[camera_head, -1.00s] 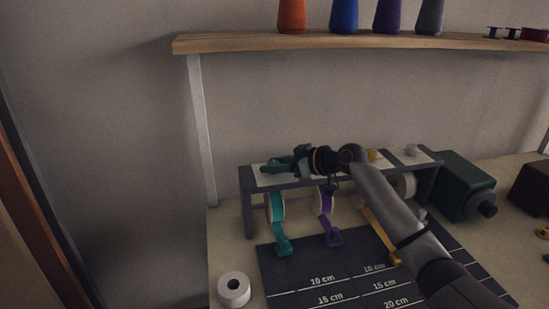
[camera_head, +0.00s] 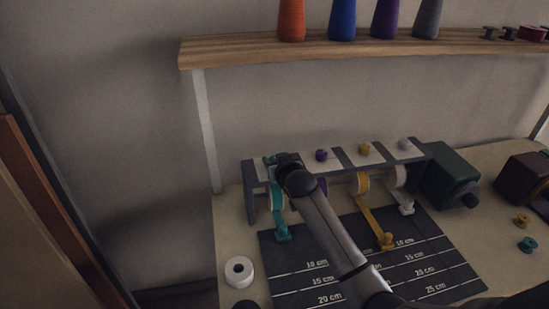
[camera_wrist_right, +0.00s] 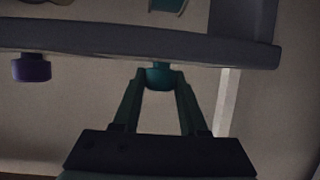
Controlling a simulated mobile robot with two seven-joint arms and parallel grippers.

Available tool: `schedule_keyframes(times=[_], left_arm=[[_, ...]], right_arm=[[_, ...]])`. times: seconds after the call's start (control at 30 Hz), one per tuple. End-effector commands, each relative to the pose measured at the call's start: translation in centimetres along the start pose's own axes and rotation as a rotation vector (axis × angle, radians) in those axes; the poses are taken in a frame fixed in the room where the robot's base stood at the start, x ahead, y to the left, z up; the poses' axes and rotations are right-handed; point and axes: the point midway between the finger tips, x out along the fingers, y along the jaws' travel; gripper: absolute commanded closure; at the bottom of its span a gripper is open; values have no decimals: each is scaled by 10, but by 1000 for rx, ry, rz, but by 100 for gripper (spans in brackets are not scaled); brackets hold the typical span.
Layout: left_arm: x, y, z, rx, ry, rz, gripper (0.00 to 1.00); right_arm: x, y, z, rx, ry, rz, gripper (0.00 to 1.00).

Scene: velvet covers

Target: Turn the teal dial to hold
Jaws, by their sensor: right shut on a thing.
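The teal dial (camera_wrist_right: 160,76) is on the dark grey ribbon rack (camera_wrist_right: 100,43), between the two fingertips of my right gripper (camera_wrist_right: 160,85) in the wrist view. The fingers are shut on it. In the head view my right gripper (camera_head: 277,161) is at the rack's left end and hides the dial. The markings around the dial are hidden or too small to read, so its setting cannot be told. The teal ribbon (camera_head: 279,218) hangs below, down to the mat. My left gripper is not in view.
Purple (camera_head: 321,155), yellow (camera_head: 364,149) and white (camera_head: 404,144) dials stand along the rack. A dark measuring mat (camera_head: 290,262) lies in front. A white roll (camera_head: 239,271) is at left, a green machine (camera_head: 450,177) at right. A wooden shelf (camera_head: 250,52) with thread cones hangs above.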

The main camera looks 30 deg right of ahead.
Motion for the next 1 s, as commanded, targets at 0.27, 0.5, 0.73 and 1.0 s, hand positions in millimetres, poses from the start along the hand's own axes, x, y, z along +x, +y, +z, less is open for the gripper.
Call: schedule_keyframes(times=[0.27,0.5,0.73,1.0], left_arm=[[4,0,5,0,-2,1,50],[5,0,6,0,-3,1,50],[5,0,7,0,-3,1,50],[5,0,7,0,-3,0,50]], right_arm=[[1,-3,2,55,-4,121,100],[1,-2,2,73,-5,173,100],[1,-1,2,77,-4,185,100],[1,-1,2,75,-4,185,56]])
